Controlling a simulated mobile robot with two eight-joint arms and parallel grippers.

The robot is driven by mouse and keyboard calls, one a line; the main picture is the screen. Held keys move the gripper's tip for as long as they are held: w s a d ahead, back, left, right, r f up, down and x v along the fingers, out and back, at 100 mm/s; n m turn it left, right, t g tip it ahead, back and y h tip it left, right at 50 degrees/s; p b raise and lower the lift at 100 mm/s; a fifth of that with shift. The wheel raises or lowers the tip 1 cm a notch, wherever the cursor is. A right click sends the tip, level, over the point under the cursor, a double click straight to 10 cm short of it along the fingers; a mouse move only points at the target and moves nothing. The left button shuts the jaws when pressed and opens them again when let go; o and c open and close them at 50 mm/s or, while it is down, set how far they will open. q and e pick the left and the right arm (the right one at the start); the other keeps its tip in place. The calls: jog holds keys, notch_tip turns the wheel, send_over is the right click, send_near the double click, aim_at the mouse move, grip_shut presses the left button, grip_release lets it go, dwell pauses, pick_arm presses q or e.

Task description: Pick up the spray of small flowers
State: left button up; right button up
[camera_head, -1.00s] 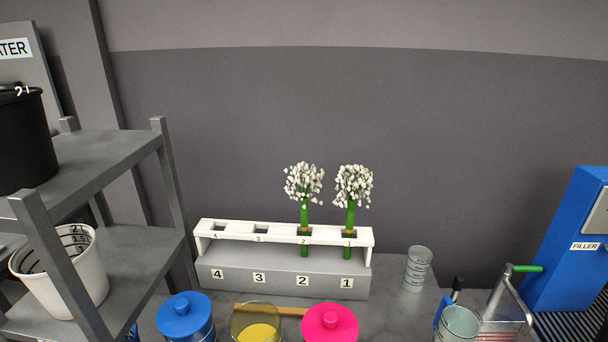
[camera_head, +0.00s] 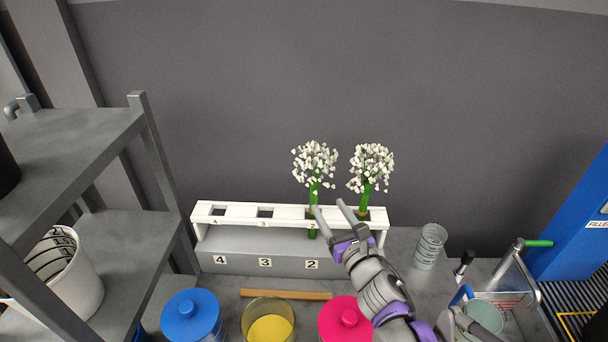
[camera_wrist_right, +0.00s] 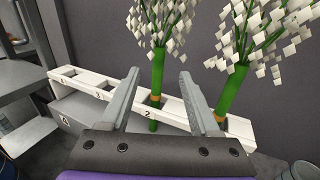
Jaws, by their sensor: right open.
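Two sprays of small white flowers stand upright in a white numbered rack (camera_head: 236,221). The left spray (camera_head: 315,165) is in slot 2, and the right spray (camera_head: 371,168) is at the rack's right end. My right gripper (camera_head: 330,212) is open and empty in front of the rack, close to the stems. In the right wrist view, the left spray's green stem (camera_wrist_right: 157,75) shows between the two open fingers (camera_wrist_right: 155,95), beyond them; whether it is within their reach I cannot tell. The right spray's stem (camera_wrist_right: 232,92) is outside the right finger. My left gripper is not in view.
Blue-lidded (camera_head: 191,315) and pink-lidded (camera_head: 346,318) containers and a yellow-filled jar (camera_head: 269,324) stand in front of the rack. A clear ribbed cup (camera_head: 430,247) is to its right. A grey shelf (camera_head: 75,150) stands left, a blue filler machine (camera_head: 575,250) right.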

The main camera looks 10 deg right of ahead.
aim_at(316, 188)
jog(key=w, duration=0.3)
jog(key=w+a, duration=0.1)
jog(key=w, duration=0.6)
jog(key=shift+a+f, duration=0.1)
jog(key=shift+a, duration=0.05)
jog(key=shift+s, duration=0.15)
grip_shut()
